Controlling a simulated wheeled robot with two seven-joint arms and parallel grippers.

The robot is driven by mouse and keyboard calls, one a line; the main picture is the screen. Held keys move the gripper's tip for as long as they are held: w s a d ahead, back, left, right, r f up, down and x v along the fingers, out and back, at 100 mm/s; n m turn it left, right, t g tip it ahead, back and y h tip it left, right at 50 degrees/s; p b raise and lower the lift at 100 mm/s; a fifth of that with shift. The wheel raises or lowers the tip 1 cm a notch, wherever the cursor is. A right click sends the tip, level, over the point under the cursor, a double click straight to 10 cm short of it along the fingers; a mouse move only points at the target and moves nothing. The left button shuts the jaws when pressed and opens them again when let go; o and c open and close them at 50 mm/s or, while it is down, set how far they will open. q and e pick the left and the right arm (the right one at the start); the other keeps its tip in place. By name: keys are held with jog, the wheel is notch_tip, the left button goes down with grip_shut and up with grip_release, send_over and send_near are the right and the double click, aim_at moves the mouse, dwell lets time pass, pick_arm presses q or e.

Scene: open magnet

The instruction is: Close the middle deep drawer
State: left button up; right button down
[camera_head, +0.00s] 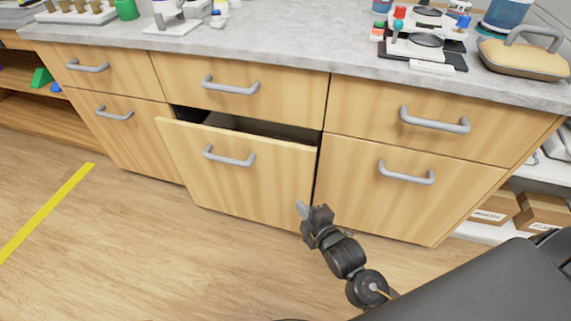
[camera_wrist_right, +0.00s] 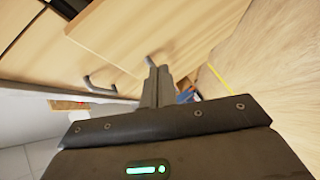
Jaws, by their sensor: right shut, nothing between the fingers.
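The middle deep drawer (camera_head: 235,165) is pulled out of the wooden cabinet below the counter. Its front stands forward of its neighbours, and a dark opening shows above it. A grey bar handle (camera_head: 229,156) is on its front. My right gripper (camera_head: 304,210) is in front of the cabinet, near the lower right edge of this drawer front. I cannot tell whether it touches the front. In the right wrist view the fingers (camera_wrist_right: 158,86) are together with nothing between them, and wooden fronts with grey handles show beyond. My left gripper is out of view.
The drawers at left (camera_head: 115,115) and right (camera_head: 410,185) and the upper middle drawer (camera_head: 230,85) are shut. Lab equipment stands on the grey counter (camera_head: 280,45). Boxes (camera_head: 495,207) sit on a shelf at right. The wooden floor (camera_head: 130,250) at left is clear, with a yellow stripe (camera_head: 45,215).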

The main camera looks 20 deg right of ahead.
notch_tip(320, 180, up, 5)
jog(key=w+n+t, duration=0.2)
jog(key=n+t, duration=0.1)
jog(key=n, duration=0.1)
jog(key=b, duration=0.2)
send_near(278, 150)
jog(key=w+a, duration=0.3)
jog(key=shift+w+d+f+y+b, duration=0.2)
jog(key=shift+w+d+b, duration=0.05)
jog(key=shift+w+d, duration=0.25)
jog(key=shift+w+d+f+y+b, duration=0.15)
jog(key=shift+w+d+y+b, duration=0.1)
jog(key=shift+w+d, duration=0.3)
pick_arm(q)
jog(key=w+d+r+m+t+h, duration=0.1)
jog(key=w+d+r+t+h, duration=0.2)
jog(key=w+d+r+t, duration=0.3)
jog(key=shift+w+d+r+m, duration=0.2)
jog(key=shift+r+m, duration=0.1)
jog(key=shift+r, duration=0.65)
pick_arm(e)
jog(key=shift+w+d, duration=0.25)
jog(key=shift+w, duration=0.05)
